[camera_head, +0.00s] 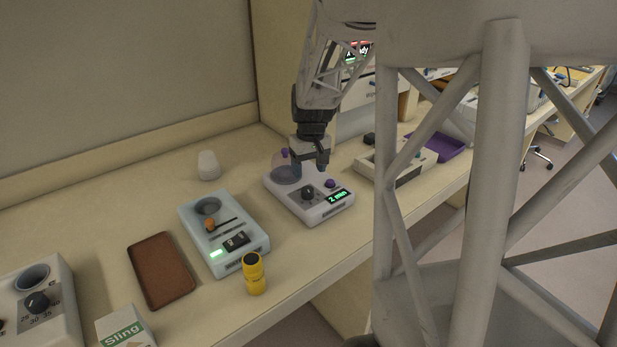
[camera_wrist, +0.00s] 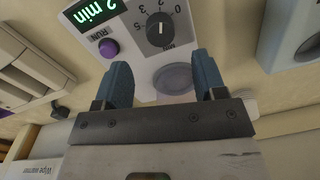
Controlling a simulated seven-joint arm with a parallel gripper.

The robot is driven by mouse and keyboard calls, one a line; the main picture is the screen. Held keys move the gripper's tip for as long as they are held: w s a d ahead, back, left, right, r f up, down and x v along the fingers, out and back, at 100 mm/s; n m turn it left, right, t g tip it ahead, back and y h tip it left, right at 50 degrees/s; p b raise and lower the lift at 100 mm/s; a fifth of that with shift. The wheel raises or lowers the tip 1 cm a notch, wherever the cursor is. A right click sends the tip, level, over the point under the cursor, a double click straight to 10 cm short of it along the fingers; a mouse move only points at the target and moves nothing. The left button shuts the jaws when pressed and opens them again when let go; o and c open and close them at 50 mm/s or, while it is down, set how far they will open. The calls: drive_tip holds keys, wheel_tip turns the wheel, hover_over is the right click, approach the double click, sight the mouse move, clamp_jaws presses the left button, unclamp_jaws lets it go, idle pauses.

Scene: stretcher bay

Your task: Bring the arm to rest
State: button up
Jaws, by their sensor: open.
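My gripper (camera_head: 310,163) is over the back part of a white device (camera_head: 320,207) with a dark knob, a purple button and a green display reading "2 min". In the wrist view my gripper (camera_wrist: 165,90) has its two blue fingers spread wide, with nothing between them. The device's dark dial (camera_wrist: 160,30) and purple button (camera_wrist: 108,48) show beyond the fingers. A round greyish disc (camera_wrist: 174,78) on the device shows between the fingertips. In the head view a round translucent lid (camera_head: 285,166) stands beside the gripper; whether they touch cannot be told.
Left of the device are a second white device (camera_head: 225,235) with a lit green display, a yellow container (camera_head: 254,274), a brown tray (camera_head: 160,270) and a white jar (camera_head: 208,165). A purple tray (camera_head: 437,146) lies to the right. Bare bench (camera_head: 95,235) shows at the left.

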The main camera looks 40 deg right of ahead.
drive_tip(key=shift+r, duration=0.55)
drive_tip(key=shift+a, duration=0.1)
drive_tip(key=s+a+r+t, duration=0.1)
drive_tip(key=s+a+r, duration=0.25)
drive_tip(key=a, duration=0.45)
drive_tip(key=s+a+r, duration=0.3)
drive_tip(key=s+a, duration=0.1)
drive_tip(key=a, duration=0.3)
drive_tip(key=s+a+r+n+t, duration=0.1)
drive_tip(key=s+a+n, duration=0.1)
drive_tip(key=s+a, duration=1.1)
drive_tip(key=shift+s+a+t+h, duration=0.15)
drive_tip(key=shift+s+t+h, duration=0.15)
drive_tip(key=shift+s, duration=0.4)
drive_tip(key=shift+r, duration=0.1)
idle(1.5)
